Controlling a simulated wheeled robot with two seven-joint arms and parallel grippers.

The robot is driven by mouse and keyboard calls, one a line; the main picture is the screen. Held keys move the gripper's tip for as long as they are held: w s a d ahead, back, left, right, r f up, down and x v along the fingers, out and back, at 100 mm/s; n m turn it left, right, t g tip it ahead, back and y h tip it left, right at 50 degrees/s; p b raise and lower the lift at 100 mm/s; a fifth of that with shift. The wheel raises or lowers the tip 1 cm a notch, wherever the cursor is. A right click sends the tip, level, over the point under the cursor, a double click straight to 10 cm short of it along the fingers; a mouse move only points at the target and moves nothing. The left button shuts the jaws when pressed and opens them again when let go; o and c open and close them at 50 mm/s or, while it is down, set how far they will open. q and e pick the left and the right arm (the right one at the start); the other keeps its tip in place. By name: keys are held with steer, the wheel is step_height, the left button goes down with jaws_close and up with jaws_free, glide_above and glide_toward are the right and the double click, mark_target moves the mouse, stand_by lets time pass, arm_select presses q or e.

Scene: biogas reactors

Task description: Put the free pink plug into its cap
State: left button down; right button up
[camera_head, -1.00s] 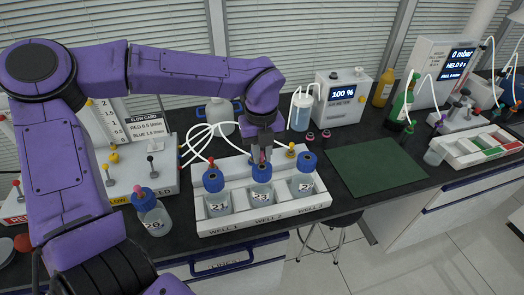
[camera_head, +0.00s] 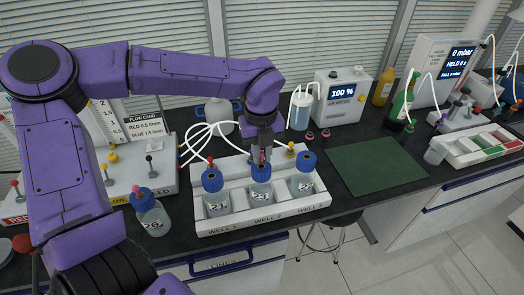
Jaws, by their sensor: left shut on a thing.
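My left gripper (camera_head: 262,153) points down above the middle bottle of the white rack. It is shut on a small pink plug (camera_head: 262,158), mostly hidden between the fingers. My right gripper is out of view.
Bottle 26 (camera_head: 154,220) stands left of the rack. A green mat (camera_head: 377,167) lies clear at right.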

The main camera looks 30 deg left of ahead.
arm_select(q)
steer(key=shift+f+b, duration=0.5)
steer(key=shift+f, duration=0.25)
stand_by(0.4)
stand_by(0.4)
steer(key=c, duration=1)
jaws_free()
step_height(320, 180, up, 11)
steer(key=shift+s+f+b, duration=0.1)
steer(key=shift+f+b, duration=0.1)
steer(key=shift+b, duration=0.6)
